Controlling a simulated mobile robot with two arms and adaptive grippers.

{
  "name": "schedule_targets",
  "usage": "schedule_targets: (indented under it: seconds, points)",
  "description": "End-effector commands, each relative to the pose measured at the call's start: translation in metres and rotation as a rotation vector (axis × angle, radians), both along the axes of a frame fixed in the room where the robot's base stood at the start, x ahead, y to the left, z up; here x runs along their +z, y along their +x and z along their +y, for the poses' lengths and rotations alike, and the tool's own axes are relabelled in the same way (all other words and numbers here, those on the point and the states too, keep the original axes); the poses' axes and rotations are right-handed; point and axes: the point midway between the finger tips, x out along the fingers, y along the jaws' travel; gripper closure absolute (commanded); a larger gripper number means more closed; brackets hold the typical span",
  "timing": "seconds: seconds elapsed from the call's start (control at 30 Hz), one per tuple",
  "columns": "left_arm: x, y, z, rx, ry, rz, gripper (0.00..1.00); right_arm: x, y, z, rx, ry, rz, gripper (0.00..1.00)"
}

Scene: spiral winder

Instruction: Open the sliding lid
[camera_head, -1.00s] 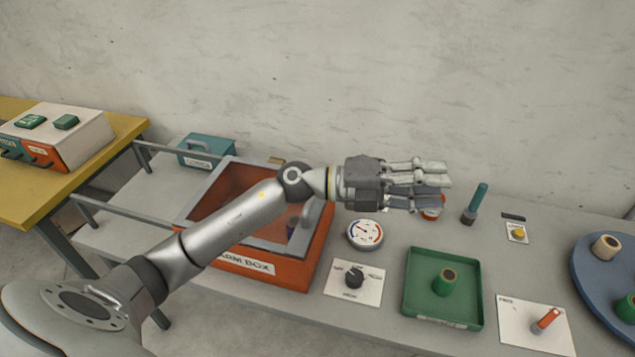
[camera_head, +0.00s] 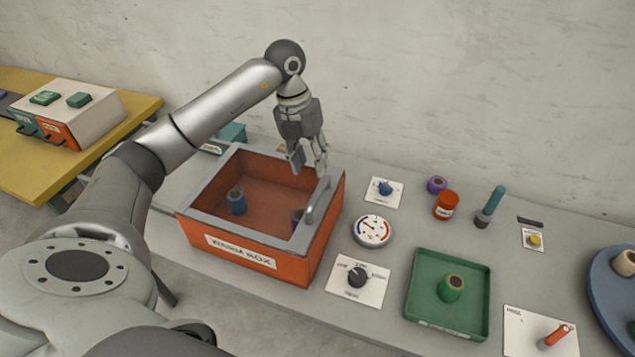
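The orange warm box (camera_head: 309,268) stands on the grey bench at centre left. A grey-framed lid (camera_head: 225,227) with a see-through panel lies over its top. A grey upright bar handle (camera_head: 318,200) sits on the lid's right side. My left gripper (camera_head: 309,168) points down above the box's back right part, just behind the handle. Its fingers are apart with nothing between them; whether they touch the lid I cannot tell. My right gripper is not in view.
A teal box (camera_head: 232,133) stands behind my arm.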

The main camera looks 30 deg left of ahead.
Motion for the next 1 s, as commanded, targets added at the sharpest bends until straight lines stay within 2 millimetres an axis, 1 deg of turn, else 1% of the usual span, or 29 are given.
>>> schedule_targets:
  seconds: [0.03,0.2,0.3,0.4,0.57,0.8,0.87,1.0]
  points:
    - [-0.009,0.000,-0.003,-0.001,-0.003,0.006,0.61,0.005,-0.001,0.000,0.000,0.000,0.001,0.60]
    - [-0.041,0.001,-0.010,-0.002,-0.003,0.004,0.61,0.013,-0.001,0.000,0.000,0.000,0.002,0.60]
    - [-0.056,0.002,-0.012,-0.002,-0.004,0.002,0.61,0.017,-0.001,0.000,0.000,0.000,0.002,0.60]
    - [-0.067,0.003,-0.015,-0.002,-0.005,0.002,0.61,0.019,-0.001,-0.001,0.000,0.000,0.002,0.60]
    - [-0.076,0.004,-0.016,-0.001,-0.003,-0.001,0.61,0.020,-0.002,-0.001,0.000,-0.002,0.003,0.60]
    - [-0.077,0.004,-0.016,-0.002,-0.003,-0.001,0.61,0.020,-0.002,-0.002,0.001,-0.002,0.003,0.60]
    - [-0.077,0.004,-0.016,-0.002,-0.004,-0.001,0.68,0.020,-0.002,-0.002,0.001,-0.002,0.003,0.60]
    - [-0.076,0.004,-0.016,-0.002,-0.004,-0.002,0.85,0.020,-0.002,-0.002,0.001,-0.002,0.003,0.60]
